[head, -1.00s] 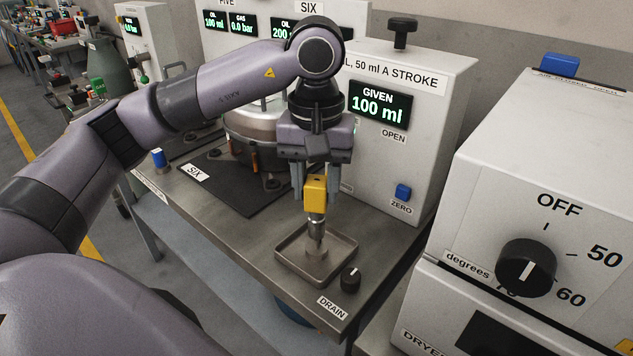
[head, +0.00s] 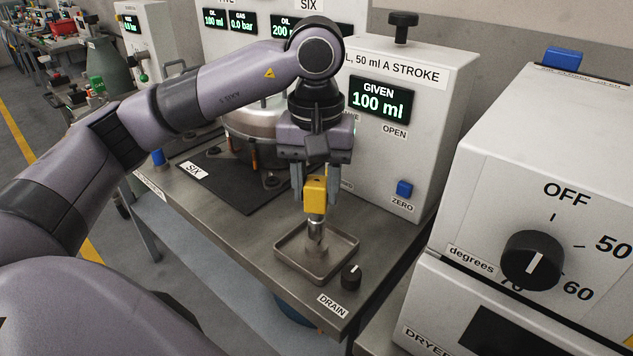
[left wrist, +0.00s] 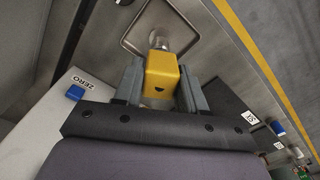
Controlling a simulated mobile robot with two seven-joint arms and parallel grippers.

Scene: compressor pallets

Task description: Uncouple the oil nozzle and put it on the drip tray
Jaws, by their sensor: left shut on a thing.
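The oil nozzle (head: 315,195) has a yellow block on top and a metal lower part pointing down. My left gripper (head: 316,190) is shut on the yellow block from above and holds it upright over the drip tray (head: 289,265). The nozzle's lower end is within the tray's outline; I cannot tell whether it touches the tray floor. In the left wrist view the yellow block (left wrist: 162,76) sits between the two grey fingers, with the tray (left wrist: 128,42) behind it. My right gripper is not in view.
A black DRAIN knob (head: 351,276) stands right by the tray's corner. The oil dispenser (head: 420,150), reading GIVEN 100 ml, stands behind, with a blue ZERO button (head: 404,188). A black mat (head: 237,190) marked SIX with a metal compressor lies left. A dryer (head: 560,200) is at the right.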

